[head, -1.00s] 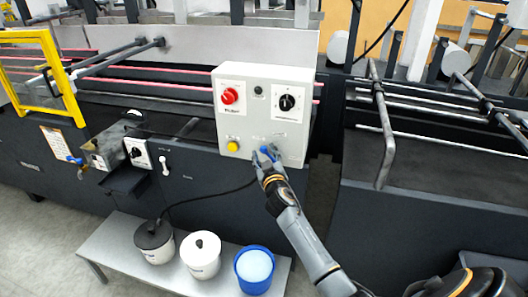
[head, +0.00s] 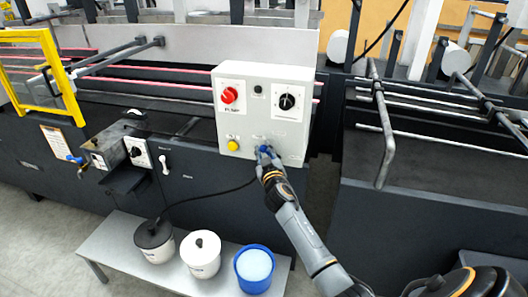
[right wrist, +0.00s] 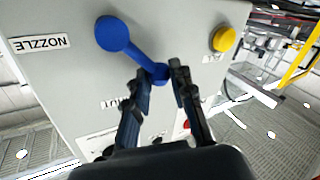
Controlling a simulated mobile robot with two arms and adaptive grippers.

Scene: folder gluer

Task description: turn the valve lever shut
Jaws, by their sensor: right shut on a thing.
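The blue valve lever (right wrist: 113,35) is on the front of the light grey control box (head: 225,100). In the right wrist view its round end is at the upper left and its narrow arm slants down to the right between my fingers. My right gripper (right wrist: 161,72) is shut on that lower end. Upside-down labels show beside the lever, one reading NOZZLE and one partly hidden, ending in HUT. In the head view my right gripper (head: 266,152) covers most of the lever at the box's lower edge. My left gripper is not in view.
The box also carries a red knob (head: 229,95), a black knob (head: 287,101) and a yellow button (head: 233,145). Below stands a grey bench (head: 118,250) with two white pots and a blue pot (head: 243,272). A black cable (head: 205,198) runs under the box.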

